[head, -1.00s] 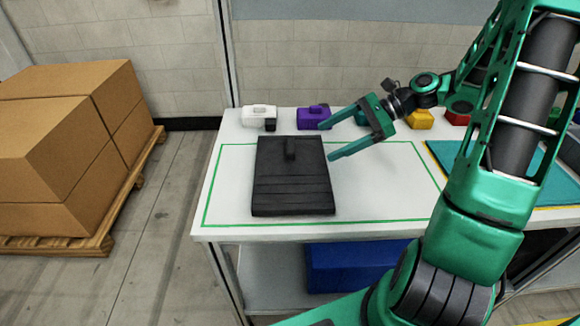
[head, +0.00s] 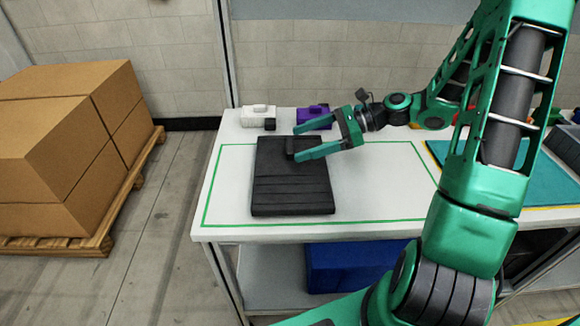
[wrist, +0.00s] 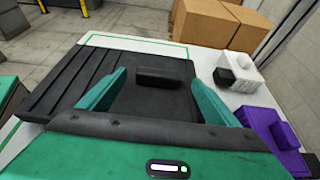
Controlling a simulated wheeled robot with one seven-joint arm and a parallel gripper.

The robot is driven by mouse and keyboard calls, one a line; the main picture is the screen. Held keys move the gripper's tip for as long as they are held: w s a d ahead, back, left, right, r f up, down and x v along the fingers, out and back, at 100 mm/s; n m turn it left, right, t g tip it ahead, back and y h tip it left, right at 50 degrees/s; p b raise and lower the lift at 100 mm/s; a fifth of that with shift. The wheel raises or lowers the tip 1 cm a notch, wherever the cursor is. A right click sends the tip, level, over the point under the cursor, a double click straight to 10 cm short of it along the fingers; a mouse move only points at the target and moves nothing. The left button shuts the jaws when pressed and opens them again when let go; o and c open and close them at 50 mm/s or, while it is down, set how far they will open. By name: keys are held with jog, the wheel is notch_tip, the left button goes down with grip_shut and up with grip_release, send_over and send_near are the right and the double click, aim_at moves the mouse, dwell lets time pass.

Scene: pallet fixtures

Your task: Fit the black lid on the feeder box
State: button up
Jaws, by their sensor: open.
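The black lid (head: 292,190) is a flat dark slab with a ribbed near half and a smooth far half; it lies inside the green outline on the white table. It fills the left and middle of the wrist view (wrist: 85,78). Its raised handle (head: 290,147) stands on the far half and also shows in the wrist view (wrist: 165,76). My gripper (head: 297,143) is open at the handle, one finger to each side, with gaps left and right of it in the wrist view (wrist: 160,85). I cannot make out a separate feeder box.
A white block (head: 258,117) and a purple block (head: 315,117) stand along the table's back edge, close beyond my gripper. A teal mat (head: 520,180) lies on the right. A blue crate (head: 350,265) is on the lower shelf. Cartons (head: 60,170) on a pallet stand left.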

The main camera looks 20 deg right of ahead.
jog(key=shift+x, duration=1.3)
jog(key=c, duration=1.7)
jog(key=shift+r, duration=0.1)
